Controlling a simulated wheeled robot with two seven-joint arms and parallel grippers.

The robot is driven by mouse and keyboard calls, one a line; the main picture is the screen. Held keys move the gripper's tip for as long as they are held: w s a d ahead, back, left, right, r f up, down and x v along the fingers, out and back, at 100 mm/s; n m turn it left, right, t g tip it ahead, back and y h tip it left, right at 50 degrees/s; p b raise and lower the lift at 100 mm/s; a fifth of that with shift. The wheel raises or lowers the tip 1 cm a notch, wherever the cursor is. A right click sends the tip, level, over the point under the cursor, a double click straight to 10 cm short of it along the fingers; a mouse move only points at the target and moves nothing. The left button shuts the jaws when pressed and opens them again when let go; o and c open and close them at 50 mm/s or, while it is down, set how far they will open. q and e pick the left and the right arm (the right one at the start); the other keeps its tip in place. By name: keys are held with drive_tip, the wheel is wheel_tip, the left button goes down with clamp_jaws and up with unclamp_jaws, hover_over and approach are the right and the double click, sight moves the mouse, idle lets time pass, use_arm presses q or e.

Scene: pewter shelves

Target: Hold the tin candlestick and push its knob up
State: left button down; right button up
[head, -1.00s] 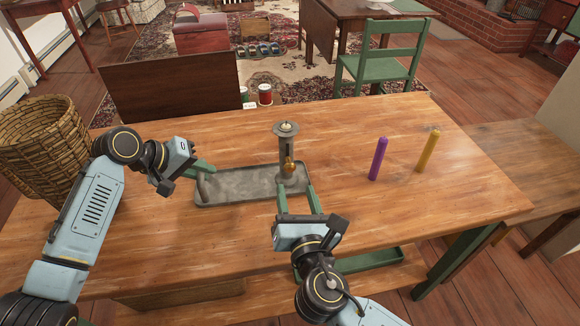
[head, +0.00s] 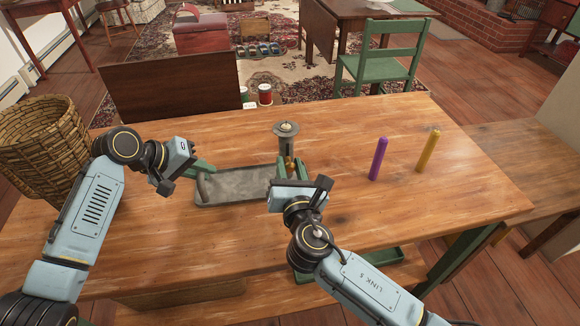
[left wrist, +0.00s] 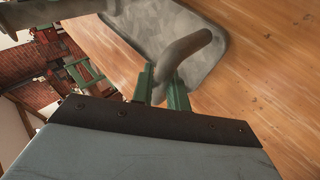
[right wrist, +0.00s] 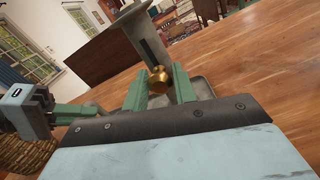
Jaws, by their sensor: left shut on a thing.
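The tin candlestick is a grey upright tube (head: 286,146) on a long grey tray (head: 240,186), with a brass knob (head: 290,161) low on its side. My left gripper (head: 203,168) is shut on the curved handle at the tray's left end; the handle (left wrist: 188,46) shows between its fingers in the left wrist view. My right gripper (head: 296,167) is in front of the tube. In the right wrist view its fingers (right wrist: 160,88) are apart, with the knob (right wrist: 158,80) between their tips and the slotted tube (right wrist: 146,42) beyond. I see no clear contact with the knob.
A purple candle (head: 378,159) and a yellow candle (head: 428,151) stand upright to the right on the wooden table (head: 440,210). A wicker basket (head: 45,145) is at the left, beside my left arm. The table between tray and candles is clear.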

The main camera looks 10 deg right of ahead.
sight(288, 147)
clamp_jaws()
drive_tip(key=shift+r, duration=1.8)
drive_tip(key=o, duration=0.5)
unclamp_jaws()
drive_tip(key=shift+f, duration=0.1)
drive_tip(key=s, duration=1.2)
drive_tip(key=shift+a, duration=0.1)
